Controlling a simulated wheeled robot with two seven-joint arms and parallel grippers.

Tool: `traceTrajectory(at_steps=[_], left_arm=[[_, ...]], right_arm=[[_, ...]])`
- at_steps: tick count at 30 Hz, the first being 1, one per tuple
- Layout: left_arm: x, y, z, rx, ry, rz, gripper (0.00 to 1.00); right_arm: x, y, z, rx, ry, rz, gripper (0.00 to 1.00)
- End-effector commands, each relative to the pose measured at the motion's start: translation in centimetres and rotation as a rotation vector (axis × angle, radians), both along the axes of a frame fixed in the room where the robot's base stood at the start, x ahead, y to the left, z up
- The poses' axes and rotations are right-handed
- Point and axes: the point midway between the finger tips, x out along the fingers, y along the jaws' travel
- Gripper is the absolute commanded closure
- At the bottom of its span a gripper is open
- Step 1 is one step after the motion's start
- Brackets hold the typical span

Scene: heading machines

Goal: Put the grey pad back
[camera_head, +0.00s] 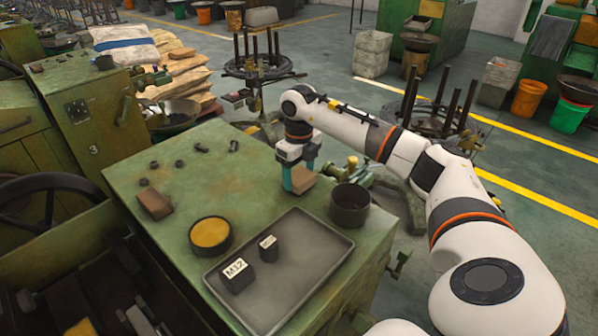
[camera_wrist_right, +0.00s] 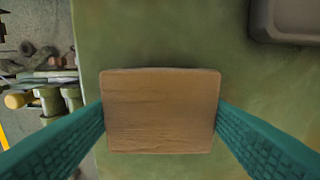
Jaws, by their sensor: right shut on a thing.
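My right gripper (camera_head: 298,177) is shut on a tan-brown rectangular pad (camera_head: 304,181), low over the green cabinet top, just left of a dark round cup. In the right wrist view the pad (camera_wrist_right: 160,110) sits flat between the two teal fingers (camera_wrist_right: 160,125), which touch its left and right sides. I cannot tell whether it touches the surface below. A second, reddish-brown block (camera_head: 154,204) lies at the left edge of the cabinet top. No pad that looks grey shows. My left gripper is not in view.
The green cabinet top (camera_head: 215,170) has free room in its middle. A dark grey tray (camera_head: 318,270) holds two black labelled blocks. A bowl of yellow material (camera_head: 210,235) and the dark cup (camera_head: 350,205) stand near it. Several small dark parts lie at the back left.

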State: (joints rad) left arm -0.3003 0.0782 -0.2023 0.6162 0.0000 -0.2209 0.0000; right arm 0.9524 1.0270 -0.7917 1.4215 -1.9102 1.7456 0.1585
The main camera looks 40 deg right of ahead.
Motion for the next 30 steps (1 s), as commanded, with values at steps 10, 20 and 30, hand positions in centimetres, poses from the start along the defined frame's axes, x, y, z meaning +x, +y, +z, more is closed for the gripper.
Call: traceTrajectory(at_steps=[10, 20, 30], left_arm=[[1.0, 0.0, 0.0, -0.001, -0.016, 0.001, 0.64], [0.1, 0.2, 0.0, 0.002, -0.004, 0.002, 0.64], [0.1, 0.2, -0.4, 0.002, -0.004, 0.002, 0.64]], right_arm=[[0.0, 0.0, -0.6, 0.0, -0.001, 0.001, 0.51], [0.0, 0.0, -0.7, 0.0, -0.001, 0.001, 0.11], [0.1, 0.0, 1.2, 0.0, -0.005, 0.001, 0.11]])
